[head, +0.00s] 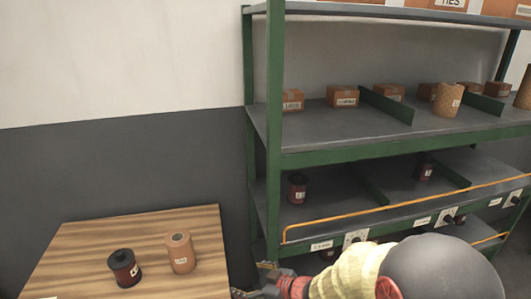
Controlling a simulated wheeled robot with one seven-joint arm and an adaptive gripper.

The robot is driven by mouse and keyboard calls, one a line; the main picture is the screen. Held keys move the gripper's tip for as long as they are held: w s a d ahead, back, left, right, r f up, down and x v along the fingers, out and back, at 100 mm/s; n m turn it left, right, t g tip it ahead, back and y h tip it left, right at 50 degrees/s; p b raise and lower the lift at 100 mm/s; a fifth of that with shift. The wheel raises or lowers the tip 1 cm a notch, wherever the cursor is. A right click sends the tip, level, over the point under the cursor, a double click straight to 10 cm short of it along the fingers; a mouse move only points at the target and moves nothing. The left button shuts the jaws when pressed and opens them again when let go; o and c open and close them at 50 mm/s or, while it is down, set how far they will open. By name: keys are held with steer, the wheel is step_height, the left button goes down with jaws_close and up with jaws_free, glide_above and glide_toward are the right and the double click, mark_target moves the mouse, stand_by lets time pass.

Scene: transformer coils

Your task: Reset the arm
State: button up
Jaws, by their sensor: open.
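My gripper (250,285) is low in the head view, just right of the wooden table and in front of the rack's near post. Only part of it shows at the bottom edge; what is visible is open, with nothing seen in it. My arm stretches from it to the lower right and covers part of the lower rack. A dark red and black coil (124,268) and a tan coil (180,253) stand upright on the table, apart from my gripper.
The wooden table (85,240) is clear around the two coils. A green-framed rack (274,130) stands at right. Its middle shelf holds boxes and tan rolls. The shelf below holds dark red coils (297,188) (424,167), with an orange rail (400,206) along its front.

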steer(key=s+d+f+m+h, duration=0.15)
steer(key=d+h, duration=0.25)
steer(key=d, duration=0.4)
steer(key=s+d+f+m+h, duration=0.1)
steer(key=d+m+h, duration=0.25)
steer(key=d, duration=0.35)
steer(key=s+d+r+m+g+h, duration=0.1)
steer(key=s+d+r+g+h, duration=0.1)
steer(key=s+d+r+h, duration=0.25)
steer(key=s+d+r+m+y, duration=0.1)
steer(key=s+d+r+m, duration=0.1)
steer(key=s+r, duration=0.7)
steer(key=s+d+r+m+y, duration=0.1)
steer(key=s+d+r+m, duration=0.1)
steer(key=s+r, duration=0.8)
steer(key=shift+d+m+y, duration=0.15)
steer(key=shift+m+y, duration=0.25)
steer(key=shift+m, duration=0.3)
